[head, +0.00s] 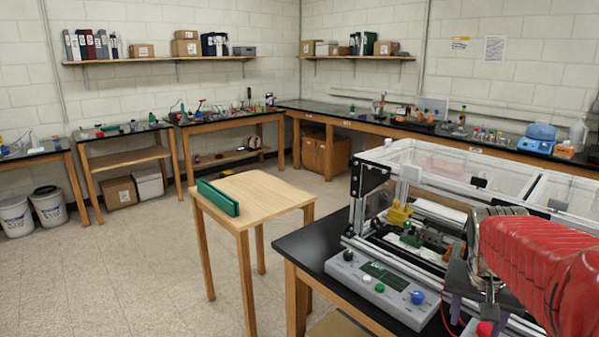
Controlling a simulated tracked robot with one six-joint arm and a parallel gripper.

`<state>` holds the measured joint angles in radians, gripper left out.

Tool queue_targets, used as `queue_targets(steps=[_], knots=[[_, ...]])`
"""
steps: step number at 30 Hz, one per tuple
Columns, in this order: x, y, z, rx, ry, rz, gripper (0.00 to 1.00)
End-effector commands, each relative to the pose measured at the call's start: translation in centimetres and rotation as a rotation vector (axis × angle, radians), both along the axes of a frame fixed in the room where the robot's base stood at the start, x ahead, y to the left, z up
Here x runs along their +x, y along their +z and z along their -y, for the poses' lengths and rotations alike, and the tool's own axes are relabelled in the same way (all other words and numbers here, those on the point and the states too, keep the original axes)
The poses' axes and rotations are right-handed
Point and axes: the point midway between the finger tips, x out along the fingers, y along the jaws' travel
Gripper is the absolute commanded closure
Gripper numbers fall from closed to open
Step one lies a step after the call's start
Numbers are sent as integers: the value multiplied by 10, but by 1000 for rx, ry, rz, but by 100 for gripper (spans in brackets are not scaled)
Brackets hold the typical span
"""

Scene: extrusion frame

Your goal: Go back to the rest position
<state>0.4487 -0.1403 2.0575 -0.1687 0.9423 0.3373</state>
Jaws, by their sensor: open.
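My red-sleeved arm comes in from the right edge. My gripper (484,302) hangs at its end in the lower right, with two purplish fingers apart and nothing seen between them. It is in front of the aluminium extrusion frame (357,215), to the right of the grey control box (375,283). The arm hides the right part of the frame. Inside the frame, a yellow part (398,214) and a green part (411,239) show. Whether the fingers touch anything is hard to tell.
The frame stands on a black-topped bench (305,248). A red button (485,329) is close below my gripper. A wooden table (265,191) with a green upright panel (217,197) stands to the left. The floor (120,270) at left is clear. Cluttered benches line the walls.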

Motion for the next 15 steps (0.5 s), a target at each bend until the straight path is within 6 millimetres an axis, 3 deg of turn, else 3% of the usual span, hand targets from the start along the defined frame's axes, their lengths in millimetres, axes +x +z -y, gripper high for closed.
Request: queue_targets(steps=[15], knots=[[-59, -10, -128, 10, 431, 41, 50]])
